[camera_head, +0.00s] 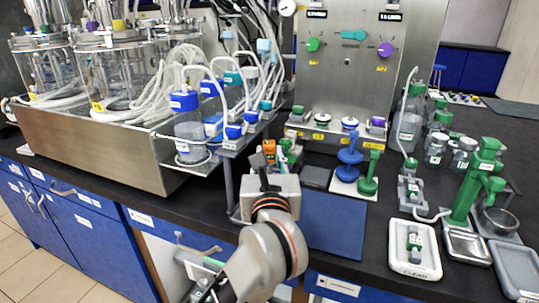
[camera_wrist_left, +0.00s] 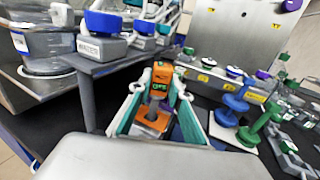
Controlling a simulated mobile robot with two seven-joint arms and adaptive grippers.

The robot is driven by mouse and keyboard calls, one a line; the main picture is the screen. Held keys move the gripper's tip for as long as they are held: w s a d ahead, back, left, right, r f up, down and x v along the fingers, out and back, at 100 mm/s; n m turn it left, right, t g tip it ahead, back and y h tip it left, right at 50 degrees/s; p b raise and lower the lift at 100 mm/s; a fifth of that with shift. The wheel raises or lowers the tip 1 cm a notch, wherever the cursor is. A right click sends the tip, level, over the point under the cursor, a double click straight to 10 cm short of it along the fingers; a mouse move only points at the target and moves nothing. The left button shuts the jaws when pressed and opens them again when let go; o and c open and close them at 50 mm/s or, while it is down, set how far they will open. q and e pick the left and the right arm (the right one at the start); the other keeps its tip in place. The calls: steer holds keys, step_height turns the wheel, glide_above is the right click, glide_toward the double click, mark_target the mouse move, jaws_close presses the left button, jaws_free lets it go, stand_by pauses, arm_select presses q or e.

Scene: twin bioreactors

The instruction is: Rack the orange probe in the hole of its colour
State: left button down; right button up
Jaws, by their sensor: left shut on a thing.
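The orange probe (camera_wrist_left: 161,76) has an orange body with a small green patch on its face. In the left wrist view it stands between the fingertips of my left gripper (camera_wrist_left: 161,93), which is shut on it. A second orange block (camera_wrist_left: 152,122) shows nearer the palm; whether it is part of the probe is unclear. I cannot make out an orange-marked hole. My right gripper is not in view.
A metal shelf with blue-capped bottles (camera_head: 190,125) stands close on the left. A steel panel (camera_head: 350,60) with a ledge of coloured caps rises behind. Blue and green spindles (camera_head: 348,160) stand on a white plate to the right. A blue mat (camera_head: 335,225) lies clear beside my arm.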

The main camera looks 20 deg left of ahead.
mark_target(269, 168)
arm_select(q)
steer(key=shift+r, duration=0.1)
stand_by(0.4)
steer(key=shift+f, duration=0.65)
steer(key=shift+f+b, duration=0.35)
steer(key=shift+b, duration=0.1)
steer(key=shift+f, duration=0.35)
steer(key=shift+f+b, duration=0.3)
stand_by(0.3)
